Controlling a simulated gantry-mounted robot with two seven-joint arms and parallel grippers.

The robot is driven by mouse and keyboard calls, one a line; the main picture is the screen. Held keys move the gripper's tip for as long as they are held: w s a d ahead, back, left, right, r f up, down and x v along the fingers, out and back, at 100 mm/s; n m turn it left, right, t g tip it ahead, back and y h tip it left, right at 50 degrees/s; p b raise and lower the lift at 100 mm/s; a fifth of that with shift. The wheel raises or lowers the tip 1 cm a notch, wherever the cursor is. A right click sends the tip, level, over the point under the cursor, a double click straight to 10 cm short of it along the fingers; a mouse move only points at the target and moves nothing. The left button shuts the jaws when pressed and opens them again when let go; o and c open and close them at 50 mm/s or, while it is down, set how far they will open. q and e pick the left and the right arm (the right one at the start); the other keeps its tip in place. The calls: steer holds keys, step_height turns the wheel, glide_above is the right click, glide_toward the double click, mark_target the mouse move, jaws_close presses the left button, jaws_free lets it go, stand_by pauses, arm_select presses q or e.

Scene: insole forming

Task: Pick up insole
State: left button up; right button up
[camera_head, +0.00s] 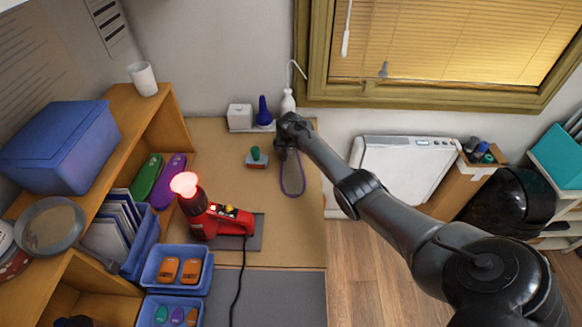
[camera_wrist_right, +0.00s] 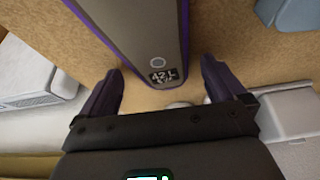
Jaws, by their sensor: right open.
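The insole (camera_head: 293,182) is grey with a purple edge and lies on the brown work table, near its right edge. Its upper end is hidden under my right gripper (camera_head: 284,152) in the head view. In the right wrist view the insole (camera_wrist_right: 140,35) shows a rounded end with a printed "42L" label. My right gripper (camera_wrist_right: 163,68) is open there, one finger to each side of the label end, with clear gaps to both fingers. I cannot tell how high the fingers are above the table. My left gripper is not in view.
A small block with a green knob (camera_head: 257,157) stands left of the gripper. A white box (camera_head: 240,117), a blue bottle (camera_head: 264,112) and a white bottle (camera_head: 288,102) stand behind. A red device with a glowing lamp (camera_head: 186,184) and blue bins (camera_head: 176,271) are left.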

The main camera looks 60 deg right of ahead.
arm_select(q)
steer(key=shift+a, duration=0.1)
arm_select(e)
steer(key=shift+c, duration=0.9)
steer(key=c, duration=0.9)
steer(key=shift+c, duration=0.3)
steer(key=shift+r, duration=0.1)
